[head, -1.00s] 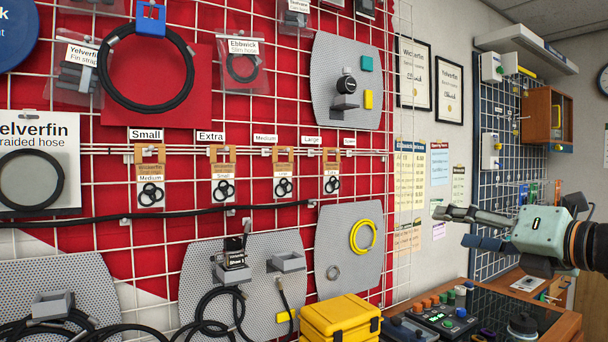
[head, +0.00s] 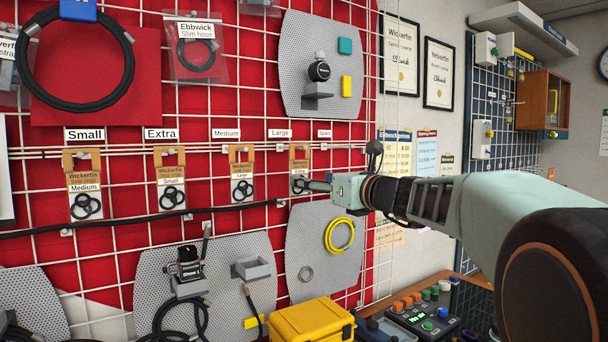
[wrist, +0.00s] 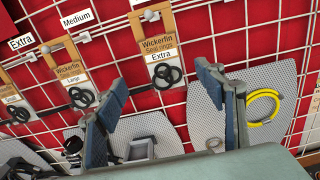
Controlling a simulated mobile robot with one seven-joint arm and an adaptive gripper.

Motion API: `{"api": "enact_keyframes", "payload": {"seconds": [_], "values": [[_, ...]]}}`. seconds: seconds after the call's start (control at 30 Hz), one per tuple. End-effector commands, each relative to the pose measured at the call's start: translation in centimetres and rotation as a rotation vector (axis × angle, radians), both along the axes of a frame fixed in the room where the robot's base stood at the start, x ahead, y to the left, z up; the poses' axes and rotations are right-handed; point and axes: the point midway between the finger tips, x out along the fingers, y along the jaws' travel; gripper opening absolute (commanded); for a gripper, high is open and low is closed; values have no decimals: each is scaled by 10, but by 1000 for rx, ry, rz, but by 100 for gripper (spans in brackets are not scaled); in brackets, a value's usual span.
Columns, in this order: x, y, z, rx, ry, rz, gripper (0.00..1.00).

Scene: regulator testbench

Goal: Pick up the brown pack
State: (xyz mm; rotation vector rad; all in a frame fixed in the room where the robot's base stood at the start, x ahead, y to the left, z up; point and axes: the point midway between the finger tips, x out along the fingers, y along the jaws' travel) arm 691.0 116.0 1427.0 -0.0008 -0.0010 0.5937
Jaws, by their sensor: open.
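Several packs of black seal rings with brown headers hang in a row on the red grid wall. In the head view they are the "Medium" pack (head: 86,180), the "Small" pack (head: 171,178), the "Large" pack (head: 242,172) and a rightmost pack (head: 299,160). In the wrist view the rightmost pack reads "Extra" (wrist: 160,50), with the "Large" pack (wrist: 72,72) to its left. My gripper (head: 316,186) is in front of the rightmost pack's lower part and partly covers it. In the wrist view my gripper (wrist: 163,92) is open and empty, its fingers below and either side of the "Extra" pack.
A black cable (head: 130,222) runs below the packs. Below my gripper is a grey perforated panel with a yellow coil (head: 339,235). A yellow case (head: 312,322) and a control box (head: 422,318) stand at the bottom. White grid wires and hooks surround the packs.

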Motion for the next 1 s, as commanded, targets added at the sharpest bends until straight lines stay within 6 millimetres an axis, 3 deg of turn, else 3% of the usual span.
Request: {"api": "enact_keyframes", "payload": {"seconds": [0.63,1.0], "values": [[60,34,2,1,3,0,64],[67,39,1,0,1,-1,64]]}}
